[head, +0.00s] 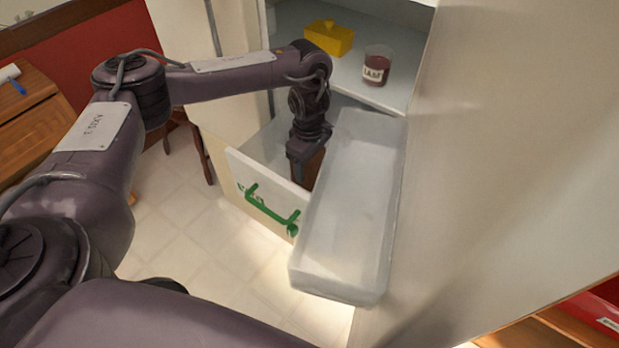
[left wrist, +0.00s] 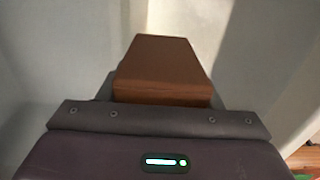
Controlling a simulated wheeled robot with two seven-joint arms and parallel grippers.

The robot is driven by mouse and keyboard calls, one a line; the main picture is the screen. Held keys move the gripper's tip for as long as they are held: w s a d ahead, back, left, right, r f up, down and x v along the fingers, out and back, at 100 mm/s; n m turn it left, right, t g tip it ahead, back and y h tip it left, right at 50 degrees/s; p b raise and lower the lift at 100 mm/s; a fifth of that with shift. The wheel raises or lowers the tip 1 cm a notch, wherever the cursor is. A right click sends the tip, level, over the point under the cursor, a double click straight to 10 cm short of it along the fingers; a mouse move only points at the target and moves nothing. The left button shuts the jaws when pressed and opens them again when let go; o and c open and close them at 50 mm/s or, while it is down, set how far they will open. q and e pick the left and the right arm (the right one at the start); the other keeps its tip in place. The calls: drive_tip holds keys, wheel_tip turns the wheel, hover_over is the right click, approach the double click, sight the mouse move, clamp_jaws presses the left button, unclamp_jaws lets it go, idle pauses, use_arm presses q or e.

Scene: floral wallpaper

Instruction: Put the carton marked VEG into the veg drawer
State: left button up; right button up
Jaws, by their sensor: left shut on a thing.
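A brown carton (left wrist: 162,68) is in my left gripper (head: 308,160), which points down and is shut on it. No marking shows on the sides in view. In the head view the carton (head: 314,165) is mostly hidden by the gripper and the drawer front. The pulled-out drawer (head: 245,172) has a pale front with green lettering, partly covered, and a green handle (head: 270,208). The gripper and carton are down between the drawer's walls, behind its front. I cannot tell whether the carton touches the drawer floor. My right gripper is not in view.
A translucent empty bin (head: 348,205) sticks out close to the right of my left gripper. Above, a fridge shelf (head: 345,82) holds a yellow butter dish (head: 329,37) and a jam jar (head: 376,66). The fridge door (head: 500,150) stands at the right. Wooden furniture is at the left.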

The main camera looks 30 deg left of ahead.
use_arm(q)
drive_tip(key=shift+f, duration=2.5)
drive_tip(key=o, duration=1.2)
drive_tip(key=shift+f, duration=0.15)
wheel_tip(320, 180, up, 12)
drive_tip(key=shift+r+p, duration=0.15)
drive_tip(key=shift+p, duration=0.25)
